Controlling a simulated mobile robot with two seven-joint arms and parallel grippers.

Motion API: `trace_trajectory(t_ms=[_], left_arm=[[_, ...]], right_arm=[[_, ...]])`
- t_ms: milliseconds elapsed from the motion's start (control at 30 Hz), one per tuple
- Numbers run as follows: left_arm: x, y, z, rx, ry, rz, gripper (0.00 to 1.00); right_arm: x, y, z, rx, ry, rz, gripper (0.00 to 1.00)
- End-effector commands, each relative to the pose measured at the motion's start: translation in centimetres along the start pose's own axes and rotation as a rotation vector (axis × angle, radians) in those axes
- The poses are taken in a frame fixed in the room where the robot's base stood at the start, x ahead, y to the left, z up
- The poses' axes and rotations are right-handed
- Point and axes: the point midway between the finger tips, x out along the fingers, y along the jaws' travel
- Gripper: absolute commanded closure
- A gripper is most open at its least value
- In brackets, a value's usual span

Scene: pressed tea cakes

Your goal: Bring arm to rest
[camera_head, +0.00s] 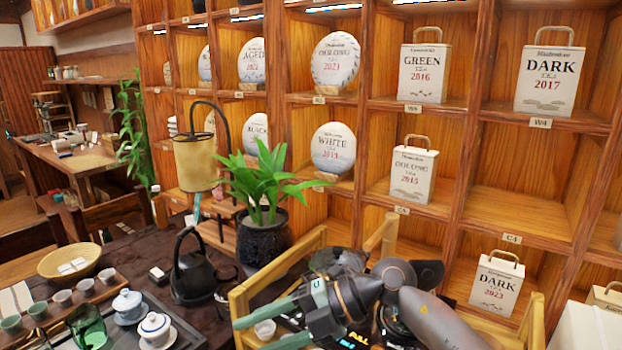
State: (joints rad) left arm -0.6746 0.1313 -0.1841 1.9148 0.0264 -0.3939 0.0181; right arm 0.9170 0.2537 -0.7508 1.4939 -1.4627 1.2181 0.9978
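My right arm comes in from the bottom right. Its gripper (247,335) points left across a wooden-railed stand (239,303) at the bottom centre. The two green fingers are apart, and I see nothing gripped between them. A small white cup (265,329) shows in the gap between the fingers in the picture, seemingly beyond or below them; I cannot tell the distance. The lower finger is partly cut by the bottom edge. My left gripper is not in view.
Behind the arm stands a wooden shelf with tea cakes and boxes, including a DARK 2023 box (496,283). A potted plant (263,240) and a black kettle (190,269) stand left of the arm. A tea tray (62,319) with cups is at lower left.

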Motion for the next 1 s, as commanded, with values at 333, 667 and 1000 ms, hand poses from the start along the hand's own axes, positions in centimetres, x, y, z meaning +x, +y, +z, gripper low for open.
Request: trace_trajectory(t_ms=[333,667,1000], left_arm=[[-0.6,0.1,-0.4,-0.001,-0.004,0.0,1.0],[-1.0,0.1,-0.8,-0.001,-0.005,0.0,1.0],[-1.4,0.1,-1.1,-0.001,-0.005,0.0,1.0]], right_arm=[[-2.1,0.1,-0.3,0.37,-0.006,0.835,0.44],[-7.8,-15.3,4.3,1.001,-0.47,1.255,0.44],[-7.8,-37.9,-3.0,1.703,-0.966,1.125,0.44]])
